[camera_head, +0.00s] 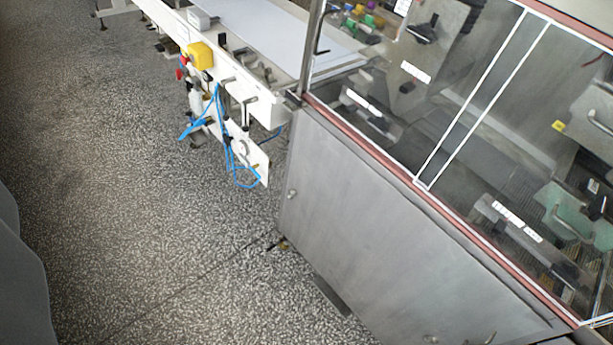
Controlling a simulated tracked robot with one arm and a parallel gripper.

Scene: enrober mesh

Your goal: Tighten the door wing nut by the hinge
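A steel cabinet panel (390,240) fills the lower right, with framed clear door panes (400,110) above it. A small round fitting (291,193) sits near the panel's left edge, and another small fitting (430,340) is at the bottom. I cannot tell whether either is the wing nut; no wing nut or hinge shows clearly. White label strips (416,71) and (517,221) mark parts behind the panes, too small to read. My gripper is not in view.
A white conveyor (275,35) runs at the top, with a yellow switch box (200,56) and loose blue tubing (229,150) hanging at its side. Speckled floor (140,200) is open on the left. A grey shape (20,280) stands at the lower left edge.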

